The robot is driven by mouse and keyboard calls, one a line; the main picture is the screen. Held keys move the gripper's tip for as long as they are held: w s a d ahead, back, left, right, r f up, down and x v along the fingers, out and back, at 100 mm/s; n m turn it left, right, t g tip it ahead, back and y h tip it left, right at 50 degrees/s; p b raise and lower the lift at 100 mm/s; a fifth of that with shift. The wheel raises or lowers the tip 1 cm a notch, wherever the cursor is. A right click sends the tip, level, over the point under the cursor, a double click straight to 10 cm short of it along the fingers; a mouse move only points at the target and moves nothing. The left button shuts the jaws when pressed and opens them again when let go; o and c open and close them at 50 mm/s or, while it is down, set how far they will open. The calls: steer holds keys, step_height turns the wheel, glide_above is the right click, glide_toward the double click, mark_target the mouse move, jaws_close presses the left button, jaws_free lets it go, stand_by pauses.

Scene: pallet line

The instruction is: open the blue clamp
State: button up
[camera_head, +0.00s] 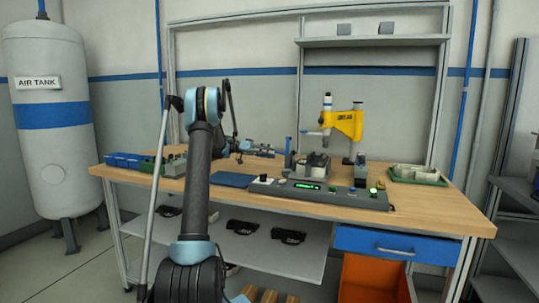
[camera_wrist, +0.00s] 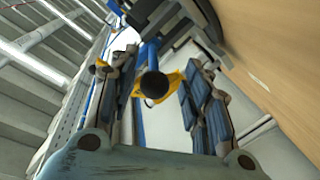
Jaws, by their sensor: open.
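A slim upright blue handle, which looks like the blue clamp (camera_head: 288,146), stands at the left of a grey fixture (camera_head: 312,165) on the workbench. My gripper (camera_head: 272,150) is just left of it in the head view, above the bench top, with its fingers pointing right. In the wrist view my gripper (camera_wrist: 163,70) has its two dark padded fingers wide apart, with nothing held between them. A blue part (camera_wrist: 148,52) shows between and beyond the fingers; I cannot tell whether it is the clamp handle. No contact with the clamp is visible.
A yellow press (camera_head: 346,123) stands behind and right of the fixture. A control box (camera_head: 325,190) with lit buttons lies along the bench front. Blue bins (camera_head: 128,160) are at the left, a green tray (camera_head: 418,175) at the right. A blue mat (camera_head: 232,180) lies below my gripper.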

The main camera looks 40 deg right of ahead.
steer(key=v, duration=1.2)
steer(key=shift+f, duration=0.15)
steer(key=shift+a, duration=0.1)
